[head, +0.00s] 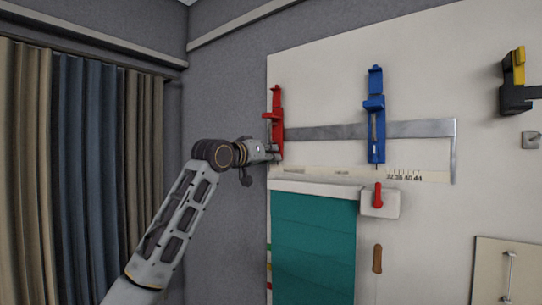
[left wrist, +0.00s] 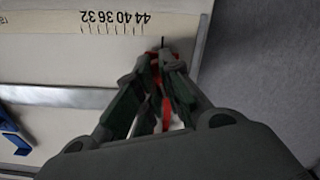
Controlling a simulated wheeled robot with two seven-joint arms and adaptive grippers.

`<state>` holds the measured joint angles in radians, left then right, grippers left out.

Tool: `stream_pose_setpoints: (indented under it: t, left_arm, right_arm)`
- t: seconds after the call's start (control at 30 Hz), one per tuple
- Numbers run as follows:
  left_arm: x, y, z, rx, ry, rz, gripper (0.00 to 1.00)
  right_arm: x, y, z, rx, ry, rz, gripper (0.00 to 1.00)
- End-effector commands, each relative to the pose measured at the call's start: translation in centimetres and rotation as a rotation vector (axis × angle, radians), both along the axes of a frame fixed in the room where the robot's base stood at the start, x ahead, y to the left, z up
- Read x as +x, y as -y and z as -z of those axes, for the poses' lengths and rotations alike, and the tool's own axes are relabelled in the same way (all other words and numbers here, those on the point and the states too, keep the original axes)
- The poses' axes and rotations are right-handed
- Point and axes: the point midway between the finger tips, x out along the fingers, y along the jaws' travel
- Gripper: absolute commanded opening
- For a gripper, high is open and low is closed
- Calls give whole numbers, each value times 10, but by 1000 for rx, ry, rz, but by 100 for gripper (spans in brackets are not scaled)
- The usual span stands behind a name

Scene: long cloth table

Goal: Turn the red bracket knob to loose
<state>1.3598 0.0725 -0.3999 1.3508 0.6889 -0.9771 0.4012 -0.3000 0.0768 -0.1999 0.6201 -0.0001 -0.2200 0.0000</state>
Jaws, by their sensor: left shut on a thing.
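The red bracket (head: 276,112) is upright on the pale wall board, at the left end of the grey metal rule. My left gripper (head: 274,153) is at the bracket's lower end, coming in from the left. In the left wrist view the fingers (left wrist: 160,62) converge, with red parts (left wrist: 166,112) of the bracket showing between them. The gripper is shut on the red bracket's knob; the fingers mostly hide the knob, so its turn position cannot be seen. My right gripper is in neither view.
A blue bracket (head: 376,125) stands further right on the grey rule (head: 425,129). A numbered strip (head: 345,174) runs below. Beneath are a teal cloth (head: 313,240) and a white block with a red lever (head: 378,196). Curtains (head: 75,170) hang at left.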

Motion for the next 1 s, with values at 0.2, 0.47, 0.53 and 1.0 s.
stream_pose_setpoints:
  t: [0.2, 0.47, 0.53, 1.0]
  left_arm:
    - [0, -1, -1, -20, -13, 0, 0]
    - [0, -1, -1, -19, -13, 0, 20]
    - [0, 0, -1, -18, -12, 0, 29]
    - [-2, -2, 0, -18, -12, 0, 30]
  right_arm:
    - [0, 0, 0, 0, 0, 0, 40]
    - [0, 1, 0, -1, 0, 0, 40]
    - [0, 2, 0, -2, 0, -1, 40]
    - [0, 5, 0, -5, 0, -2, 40]
